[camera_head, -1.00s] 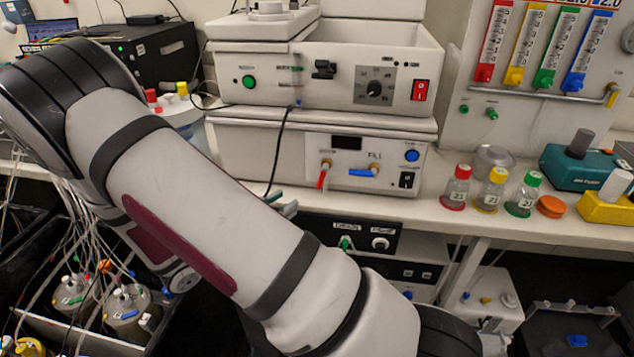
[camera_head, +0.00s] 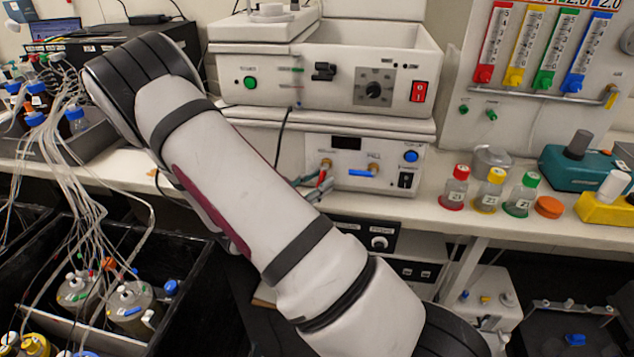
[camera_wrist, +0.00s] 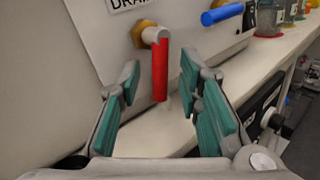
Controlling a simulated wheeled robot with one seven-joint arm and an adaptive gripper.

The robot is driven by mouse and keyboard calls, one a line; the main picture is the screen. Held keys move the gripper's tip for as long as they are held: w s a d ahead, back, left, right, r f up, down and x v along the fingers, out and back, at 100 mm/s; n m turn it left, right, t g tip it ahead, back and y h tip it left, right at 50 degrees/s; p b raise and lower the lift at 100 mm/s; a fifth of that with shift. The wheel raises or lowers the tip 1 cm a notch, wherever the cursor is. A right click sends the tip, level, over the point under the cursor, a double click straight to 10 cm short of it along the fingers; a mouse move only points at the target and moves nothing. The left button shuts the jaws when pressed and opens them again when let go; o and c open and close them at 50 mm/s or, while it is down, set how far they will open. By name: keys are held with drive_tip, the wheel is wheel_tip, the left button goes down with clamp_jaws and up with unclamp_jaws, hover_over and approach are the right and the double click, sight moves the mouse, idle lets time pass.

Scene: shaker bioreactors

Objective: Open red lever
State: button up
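The red lever (camera_wrist: 160,72) hangs straight down from a brass valve (camera_wrist: 146,34) on the front of a white unit, under a label partly reading "DRA". In the wrist view my gripper (camera_wrist: 162,84) is open, with one teal-padded finger on each side of the lever. Gaps show between the lever and both fingers, and I see no contact. In the head view the lever (camera_head: 322,177) is small, with my fingertips close below and beside it.
A blue lever (camera_wrist: 222,14) sits to the right on the same panel and points sideways. The bench top (camera_wrist: 160,138) runs below the lever. Capped bottles (camera_head: 488,190) stand farther right. Tubes and vessels (camera_head: 130,308) fill a black bin at lower left.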

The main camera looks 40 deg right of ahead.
clamp_jaws()
drive_tip(key=shift+s+d+f+n+h, duration=0.1)
drive_tip(key=shift+s+d+n+h, duration=0.1)
drive_tip(key=shift+n+h, duration=0.4)
drive_tip(key=shift+s+d+f+n+h, duration=0.1)
drive_tip(key=shift+s+n+h, duration=0.15)
drive_tip(key=shift+n, duration=0.65)
unclamp_jaws()
drive_tip(key=shift+a, duration=0.1)
drive_tip(key=a+f, duration=0.2)
drive_tip(key=a, duration=0.9)
drive_tip(key=shift+s+a, duration=0.35)
drive_tip(key=shift+r, duration=0.1)
